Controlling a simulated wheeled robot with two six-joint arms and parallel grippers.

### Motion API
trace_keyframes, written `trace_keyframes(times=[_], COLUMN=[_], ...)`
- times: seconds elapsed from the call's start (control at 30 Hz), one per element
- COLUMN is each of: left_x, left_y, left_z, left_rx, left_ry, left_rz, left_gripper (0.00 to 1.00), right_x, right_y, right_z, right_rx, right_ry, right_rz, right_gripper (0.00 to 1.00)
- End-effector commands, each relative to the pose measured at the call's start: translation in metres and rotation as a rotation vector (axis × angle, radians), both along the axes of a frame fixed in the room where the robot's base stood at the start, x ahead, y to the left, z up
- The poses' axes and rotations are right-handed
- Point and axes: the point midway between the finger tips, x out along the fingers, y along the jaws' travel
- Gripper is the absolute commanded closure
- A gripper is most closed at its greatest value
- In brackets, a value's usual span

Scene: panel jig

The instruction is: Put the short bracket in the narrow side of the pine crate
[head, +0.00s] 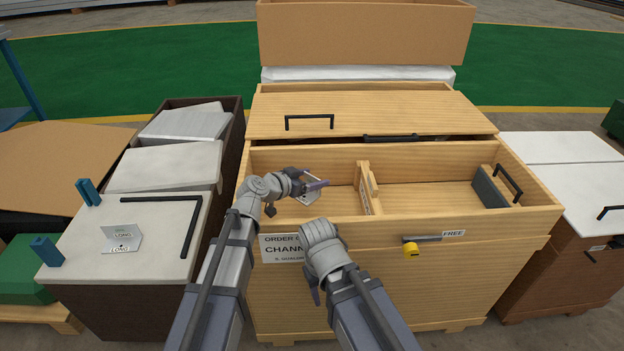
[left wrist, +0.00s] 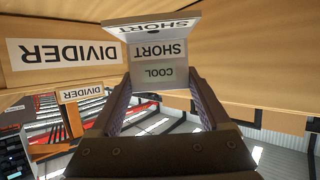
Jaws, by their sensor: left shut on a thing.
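The pine crate (head: 480,228) stands open in front of me. A wooden divider (head: 366,188) splits it into a narrower left compartment and a wider right one. My left gripper (head: 316,186) is shut on the short bracket (head: 302,197), a small grey angle piece, over the left compartment. In the left wrist view the short bracket (left wrist: 152,27), labelled SHORT and COOL, is between the fingertips. The DIVIDER label (left wrist: 66,53) shows upside down to the left. I cannot tell whether the bracket touches the crate. My right gripper (head: 316,290) hangs low before the crate's front, its fingers mostly hidden.
A dark plate with a handle (head: 490,187) stands at the crate's right end. A wooden panel (head: 375,108) covers the crate's back. The right compartment floor looks clear.

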Motion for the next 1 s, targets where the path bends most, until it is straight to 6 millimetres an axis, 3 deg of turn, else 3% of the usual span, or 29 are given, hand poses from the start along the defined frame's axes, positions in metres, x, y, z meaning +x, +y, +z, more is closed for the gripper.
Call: trace_keyframes(times=[0.4,0.43,0.57,1.0], left_x=[0.0000,-0.0001,-0.0001,0.0000], left_y=[0.0000,-0.0001,-0.0001,0.0000], left_z=[-0.0095,-0.0096,-0.0096,-0.0020], left_rx=[0.000,0.000,0.000,0.000], left_ry=[0.000,0.000,0.000,0.000], left_rz=[0.000,0.000,0.000,0.000], left_gripper=[0.79,0.16,0.02,0.00], right_x=[0.0000,0.0000,0.0000,0.0001], right_y=[0.0003,0.0003,0.0003,0.0001], right_z=[-0.0096,-0.0096,-0.0096,-0.0019], right_rx=[0.001,0.001,0.001,0.001], right_ry=[0.000,0.000,0.000,0.000], right_rz=[0.002,0.002,0.002,0.001], right_gripper=[0.48,0.48,0.48,0.48])
